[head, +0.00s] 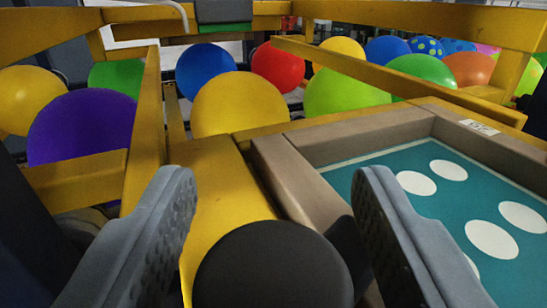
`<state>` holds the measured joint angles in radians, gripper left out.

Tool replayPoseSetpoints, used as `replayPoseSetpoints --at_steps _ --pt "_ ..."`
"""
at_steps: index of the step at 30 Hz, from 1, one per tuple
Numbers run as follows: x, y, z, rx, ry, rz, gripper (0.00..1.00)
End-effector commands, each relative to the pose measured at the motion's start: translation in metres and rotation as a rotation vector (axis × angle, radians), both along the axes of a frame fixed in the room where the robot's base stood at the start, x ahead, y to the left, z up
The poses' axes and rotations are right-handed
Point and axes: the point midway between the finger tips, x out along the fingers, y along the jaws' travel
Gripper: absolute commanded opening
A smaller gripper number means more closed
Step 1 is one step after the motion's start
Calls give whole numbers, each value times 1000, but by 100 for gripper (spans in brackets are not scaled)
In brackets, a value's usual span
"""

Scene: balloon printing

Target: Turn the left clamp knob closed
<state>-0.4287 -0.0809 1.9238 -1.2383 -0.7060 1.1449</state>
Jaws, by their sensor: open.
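A round black knob (272,268) shows at the bottom middle of the head view, beside the framed printing screen. I take it to be the left clamp knob. My gripper (272,195) is open, with one grey ridged finger on each side of the knob. Gaps show between both fingers and the knob, and it does not look gripped. The knob's lower edge is cut off by the frame. A dark part (348,258) sits just right of the knob, partly hidden by the right finger.
The screen frame (370,132) borders a teal screen (455,220) with white ovals at right. Yellow frame beams (140,150) rise at left and behind. Coloured balloons, including a yellow one (240,104) and a purple one (80,128), fill the back.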

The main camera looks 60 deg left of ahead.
Motion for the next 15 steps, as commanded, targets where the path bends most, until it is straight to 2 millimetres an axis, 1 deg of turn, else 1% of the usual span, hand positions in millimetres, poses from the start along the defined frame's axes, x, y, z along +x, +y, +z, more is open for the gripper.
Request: replayPoseSetpoints --at_steps 10,14,15 --pt "2 3 0 0 0 0 52" --pt "2 3 0 0 0 0 27" --pt "2 3 0 0 0 0 19"
